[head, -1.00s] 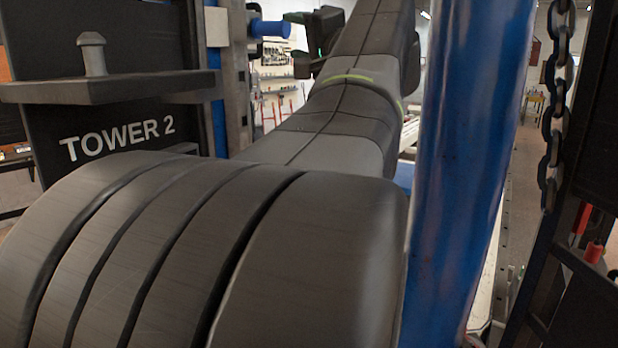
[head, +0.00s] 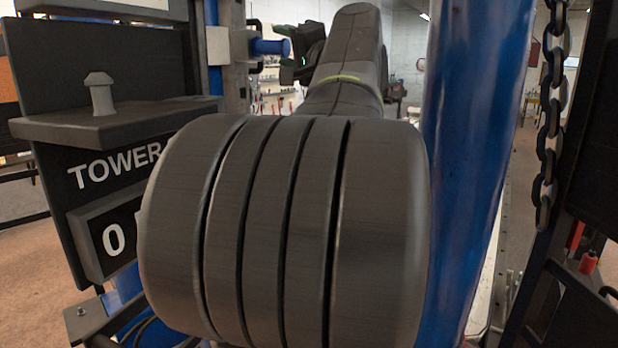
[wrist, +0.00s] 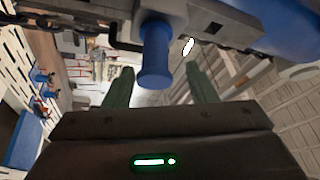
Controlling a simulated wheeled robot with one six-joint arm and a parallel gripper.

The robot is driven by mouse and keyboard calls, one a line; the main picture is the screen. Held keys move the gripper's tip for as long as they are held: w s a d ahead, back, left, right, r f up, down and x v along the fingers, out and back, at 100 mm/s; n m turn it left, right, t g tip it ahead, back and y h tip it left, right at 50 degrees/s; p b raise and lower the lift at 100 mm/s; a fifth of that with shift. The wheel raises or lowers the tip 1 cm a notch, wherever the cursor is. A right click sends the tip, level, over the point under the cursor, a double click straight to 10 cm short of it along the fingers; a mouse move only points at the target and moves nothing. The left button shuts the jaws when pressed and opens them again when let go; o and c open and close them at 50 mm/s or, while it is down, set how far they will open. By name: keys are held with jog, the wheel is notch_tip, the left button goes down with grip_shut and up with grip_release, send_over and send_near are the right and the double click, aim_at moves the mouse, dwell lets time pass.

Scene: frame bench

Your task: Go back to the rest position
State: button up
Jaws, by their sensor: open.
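My gripper (wrist: 158,72) is open, with its two green-grey fingers apart. A blue knob (wrist: 155,62) shows between the fingers in the wrist view; the jaws are not closed on it. In the head view the same blue knob (head: 271,47) sticks out to the right from a grey fitting. My gripper (head: 288,62) is just right of the knob there, mostly seen from the side and partly hidden behind my own arm. Whether the fingers touch the knob cannot be told.
A black panel marked "TOWER" (head: 50,62) with a shelf and peg (head: 100,92) stands at left. A thick blue post (head: 475,150) rises close on the right of my arm. A hanging chain (head: 549,120) and a dark frame are farther right.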

jog(key=shift+s+d, duration=0.3)
jog(key=shift+d, duration=0.45)
